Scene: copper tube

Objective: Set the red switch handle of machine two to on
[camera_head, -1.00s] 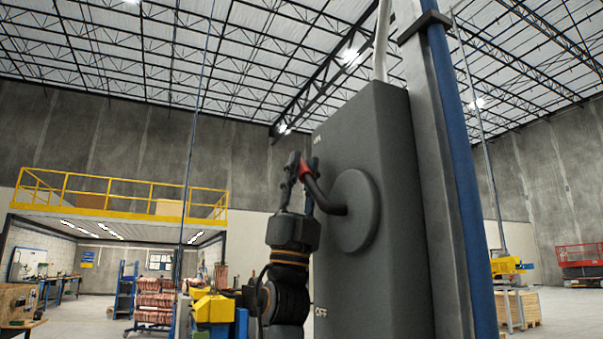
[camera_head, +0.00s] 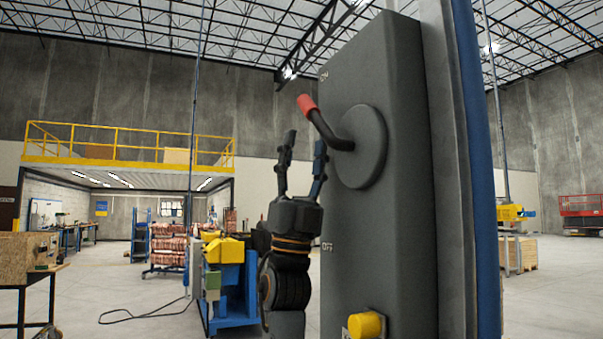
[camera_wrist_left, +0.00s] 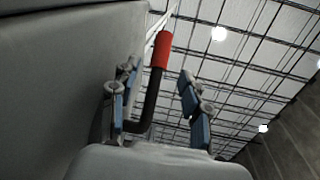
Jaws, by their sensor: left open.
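The switch handle is a black bent lever with a red grip (camera_head: 307,103), set on a round disc (camera_head: 360,147) on the grey switch box (camera_head: 375,240). It points up and slightly left, toward the ON mark (camera_head: 324,75); the OFF mark (camera_head: 327,247) is lower on the box. My left gripper (camera_head: 304,150) points up with its fingers apart and empty, just below the red grip. In the left wrist view the red grip (camera_wrist_left: 161,50) shows beyond the open fingers, with the black lever between them in the picture. My right gripper is not in view.
A yellow knob (camera_head: 366,325) sticks out low on the box. A blue post (camera_head: 475,160) stands right of the box. Blue and yellow machinery (camera_head: 225,280) stands behind my left arm. Open floor lies to the left.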

